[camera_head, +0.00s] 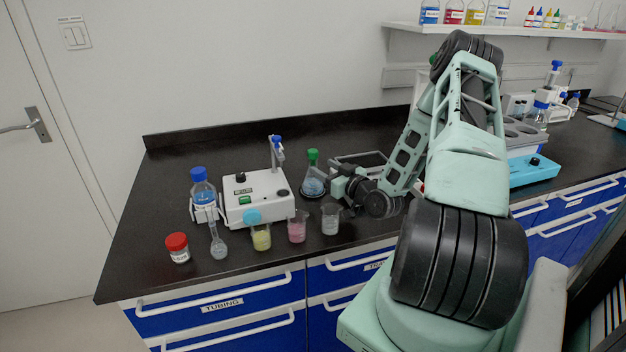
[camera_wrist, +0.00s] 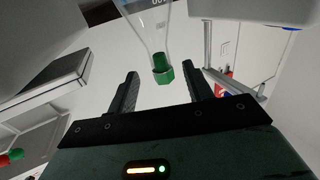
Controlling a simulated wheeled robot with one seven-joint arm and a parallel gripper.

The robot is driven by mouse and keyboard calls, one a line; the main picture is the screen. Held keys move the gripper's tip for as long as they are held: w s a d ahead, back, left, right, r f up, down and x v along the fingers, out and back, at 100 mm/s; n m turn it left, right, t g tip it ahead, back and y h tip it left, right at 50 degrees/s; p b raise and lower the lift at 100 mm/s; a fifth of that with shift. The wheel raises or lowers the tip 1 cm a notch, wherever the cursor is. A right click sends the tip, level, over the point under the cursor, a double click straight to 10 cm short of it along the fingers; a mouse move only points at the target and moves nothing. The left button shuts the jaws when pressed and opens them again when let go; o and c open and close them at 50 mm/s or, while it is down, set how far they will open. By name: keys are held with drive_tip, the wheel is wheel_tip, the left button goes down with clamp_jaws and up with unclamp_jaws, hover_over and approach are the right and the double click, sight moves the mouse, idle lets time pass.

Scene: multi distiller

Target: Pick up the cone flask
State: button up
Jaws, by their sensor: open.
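The cone flask (camera_head: 313,187) stands upright on the black bench, with blue liquid low in it and a green stopper on top. In the wrist view the flask (camera_wrist: 150,28) shows upside down, its green stopper lying in the picture between the two fingertips. My gripper (camera_wrist: 160,76) is open and empty. In the head view my gripper (camera_head: 333,187) is just right of the flask, low over the bench. I cannot tell whether the flask is fully between the fingers. The fingers are partly hidden in the head view.
A white device (camera_head: 258,200) with a post stands left of the flask. In front are beakers with yellow (camera_head: 261,238), pink (camera_head: 297,228) and clear (camera_head: 331,221) contents. A blue-capped bottle (camera_head: 202,190) and a red-lidded jar (camera_head: 178,249) are farther left. A wire frame (camera_head: 358,158) stands behind my gripper.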

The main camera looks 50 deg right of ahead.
sight(316, 163)
drive_tip(key=w, duration=0.2)
drive_tip(key=w+p, duration=0.1)
drive_tip(key=w, duration=0.1)
drive_tip(key=w+d, duration=0.1)
drive_tip(key=w, duration=0.1)
clamp_jaws()
drive_tip(key=shift+r+b, duration=0.55)
drive_tip(key=shift+r, duration=4.45)
